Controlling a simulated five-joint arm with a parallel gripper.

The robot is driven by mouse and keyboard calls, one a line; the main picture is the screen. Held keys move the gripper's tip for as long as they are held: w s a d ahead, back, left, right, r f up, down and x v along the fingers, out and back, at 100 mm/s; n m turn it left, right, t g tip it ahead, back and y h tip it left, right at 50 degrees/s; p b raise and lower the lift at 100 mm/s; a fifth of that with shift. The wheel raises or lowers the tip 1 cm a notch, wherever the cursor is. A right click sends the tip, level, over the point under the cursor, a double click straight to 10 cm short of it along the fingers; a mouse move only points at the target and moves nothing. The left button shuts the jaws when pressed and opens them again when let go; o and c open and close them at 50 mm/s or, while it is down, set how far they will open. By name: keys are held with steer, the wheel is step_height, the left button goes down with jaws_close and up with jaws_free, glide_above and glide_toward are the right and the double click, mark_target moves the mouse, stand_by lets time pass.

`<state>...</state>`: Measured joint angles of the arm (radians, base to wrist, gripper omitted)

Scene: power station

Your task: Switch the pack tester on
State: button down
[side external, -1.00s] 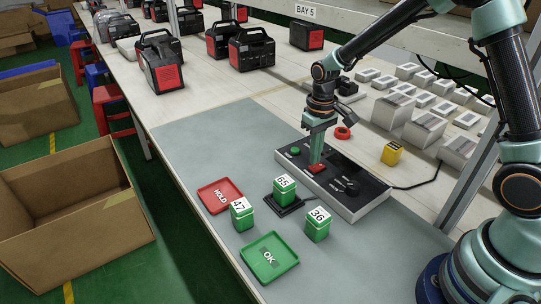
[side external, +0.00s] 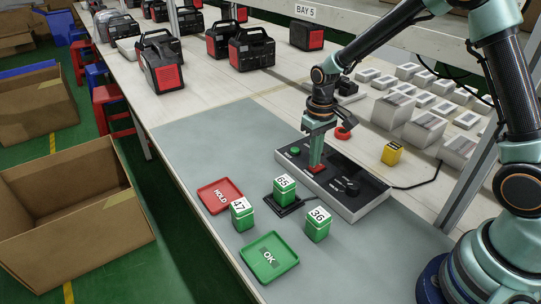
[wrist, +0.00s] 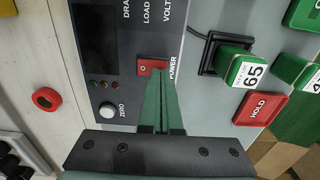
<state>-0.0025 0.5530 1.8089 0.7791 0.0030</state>
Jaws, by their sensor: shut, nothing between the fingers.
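The pack tester (side external: 350,207) is a grey box with a black top panel on the grey mat. Its red power switch (wrist: 146,65), labelled POWER, shows a 0 mark in the wrist view. The display (wrist: 94,38) beside it is dark. My gripper (side external: 316,163) is shut and empty, pointing down at the red switch (side external: 318,170). In the wrist view the closed green fingertips (wrist: 159,80) overlap the switch's lower edge; I cannot tell whether they press it. A green pack marked 65 (side external: 284,192) sits on a black cradle in front of the tester.
Green packs 47 (side external: 242,220) and 36 (side external: 318,230) stand on the mat near the red HOLD tray (side external: 207,193) and green OK tray (side external: 285,262). A red ring (side external: 343,132) and a yellow block (side external: 391,153) lie behind the tester. The mat's left part is clear.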

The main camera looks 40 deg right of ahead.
steer(key=shift+f, duration=0.55)
steer(key=shift+r, duration=3.55)
steer(key=s+r+t, duration=0.5)
steer(key=s+r, duration=0.8)
steer(key=s, duration=0.1)
steer(key=shift+t, duration=0.3)
